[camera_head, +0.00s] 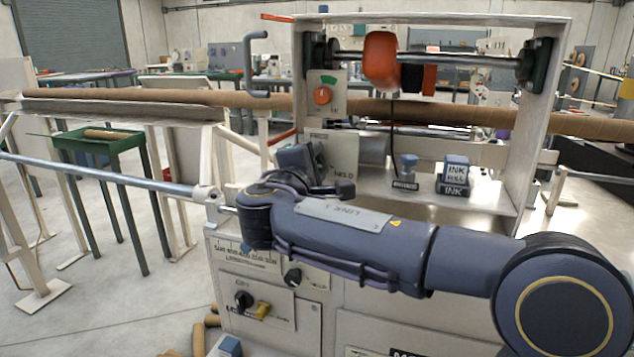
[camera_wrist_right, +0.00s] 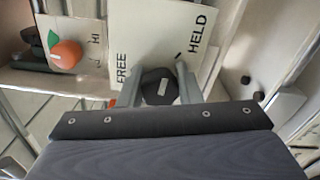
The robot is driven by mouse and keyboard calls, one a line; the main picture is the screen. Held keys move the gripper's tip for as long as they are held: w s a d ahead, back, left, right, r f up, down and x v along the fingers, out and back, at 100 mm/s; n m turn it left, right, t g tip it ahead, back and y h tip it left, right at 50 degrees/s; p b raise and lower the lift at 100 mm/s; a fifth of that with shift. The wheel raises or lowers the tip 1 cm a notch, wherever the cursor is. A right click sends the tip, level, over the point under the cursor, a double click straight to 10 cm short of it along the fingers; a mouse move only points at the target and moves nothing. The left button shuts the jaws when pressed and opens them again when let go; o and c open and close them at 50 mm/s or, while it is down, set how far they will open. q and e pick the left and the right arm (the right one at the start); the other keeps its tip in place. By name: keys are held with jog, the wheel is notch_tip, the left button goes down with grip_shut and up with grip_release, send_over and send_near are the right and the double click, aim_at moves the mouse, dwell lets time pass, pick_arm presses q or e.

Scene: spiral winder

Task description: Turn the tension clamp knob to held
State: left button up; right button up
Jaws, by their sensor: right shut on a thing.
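The tension clamp knob (camera_wrist_right: 157,80) is a dark, round-edged knob with a short white mark, in the right wrist view. It stands at the foot of a pale plate (camera_wrist_right: 150,35) lettered FREE on the left and HELD on the right. My right gripper (camera_wrist_right: 160,92) has one grey finger on each side of the knob and is shut on it. The white mark is small, and I cannot tell which word it points to. In the head view my right gripper (camera_head: 318,168) is at the plate (camera_head: 344,150) and hides the knob. My left gripper is out of view.
An orange dial (camera_head: 322,95) sits on a panel above the plate. A blue-topped stamp (camera_head: 408,162) and an INK block (camera_head: 455,172) stand on the shelf to the right. A long brown tube (camera_head: 200,97) crosses behind. Lower on the machine are a black knob (camera_head: 243,299) and a yellow one (camera_head: 263,311).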

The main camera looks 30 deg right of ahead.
jog(key=m+b, duration=0.3)
jog(key=shift+f, duration=0.35)
jog(key=shift+r+m+b, duration=0.15)
jog(key=shift+m+b, duration=0.9)
jog(key=shift+m, duration=0.05)
jog(key=o, duration=1)
jog(key=shift+a+r, duration=0.1)
jog(key=p+v, duration=0.1)
jog(key=v, duration=0.6)
jog(key=shift+s+a, duration=0.2)
jog(key=shift+s, duration=0.1)
